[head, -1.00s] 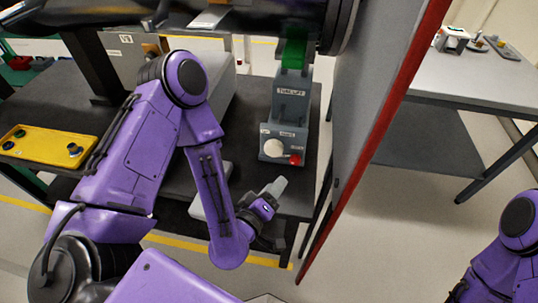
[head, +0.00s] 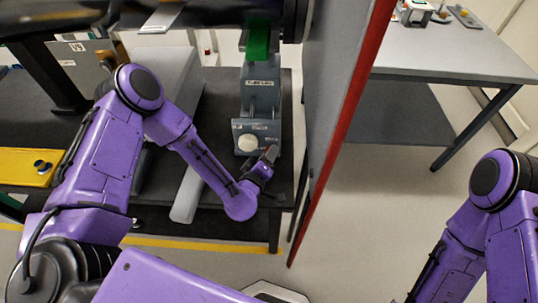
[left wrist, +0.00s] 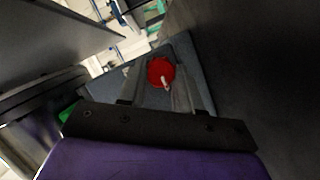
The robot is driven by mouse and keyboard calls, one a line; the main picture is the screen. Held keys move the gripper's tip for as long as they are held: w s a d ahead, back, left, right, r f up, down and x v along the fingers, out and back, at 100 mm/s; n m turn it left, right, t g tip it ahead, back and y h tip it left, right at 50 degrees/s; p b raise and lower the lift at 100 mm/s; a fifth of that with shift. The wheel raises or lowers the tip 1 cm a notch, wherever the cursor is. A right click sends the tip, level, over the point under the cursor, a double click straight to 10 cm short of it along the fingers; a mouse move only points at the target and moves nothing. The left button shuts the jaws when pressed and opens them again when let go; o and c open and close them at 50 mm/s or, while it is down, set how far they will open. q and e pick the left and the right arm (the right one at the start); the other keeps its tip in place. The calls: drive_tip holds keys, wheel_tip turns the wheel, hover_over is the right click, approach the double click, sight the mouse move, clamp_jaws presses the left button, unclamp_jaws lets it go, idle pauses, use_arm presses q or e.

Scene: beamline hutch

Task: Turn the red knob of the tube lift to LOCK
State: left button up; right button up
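The tube lift (head: 260,92) is a grey upright unit on the dark bench in the head view, with a pale round dial (head: 248,143) on its front panel. Its red knob is hidden behind my left gripper (head: 269,155) in that view. In the left wrist view the red knob (left wrist: 159,70) shows between my two grey fingers, with a white mark pointing toward the gripper's palm. The fingers are apart, one on each side of the knob; I cannot tell whether they touch it. The LOCK label is not readable. My right arm is at the right edge, its gripper out of view.
A grey upright panel with a red edge (head: 349,115) stands just right of the lift. A yellow tray (head: 22,174) lies on the bench at left. A dark pipe runs overhead. A grey table (head: 450,60) stands at the back right, with open floor before it.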

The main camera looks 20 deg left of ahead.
idle(0.3)
use_arm(q)
drive_tip(key=shift+d+r+m+g+y+p, duration=0.1)
drive_tip(key=shift+r+m+g+y+p, duration=0.15)
drive_tip(key=shift+m+p, duration=0.5)
drive_tip(key=shift+w+d+m+g+y+p, duration=0.1)
drive_tip(key=shift+m+g+y+p, duration=0.25)
drive_tip(key=shift+m+y+p, duration=0.45)
drive_tip(key=m+g+y+p, duration=0.1)
drive_tip(key=m, duration=0.2)
drive_tip(key=shift+d+y, duration=0.1)
drive_tip(key=shift+y, duration=0.15)
drive_tip(key=m, duration=0.1)
drive_tip(key=m+y, duration=0.1)
drive_tip(key=shift+d+f+m+g+y+p, duration=0.1)
drive_tip(key=shift+d+m+g+y+p, duration=0.05)
drive_tip(key=shift+m+g+y+p, duration=0.2)
drive_tip(key=shift+m+y, duration=0.85)
drive_tip(key=shift+m, duration=0.35)
drive_tip(key=shift+f, duration=0.1)
drive_tip(key=o, duration=0.8)
drive_tip(key=shift+w, duration=0.1)
drive_tip(key=shift+c, duration=0.2)
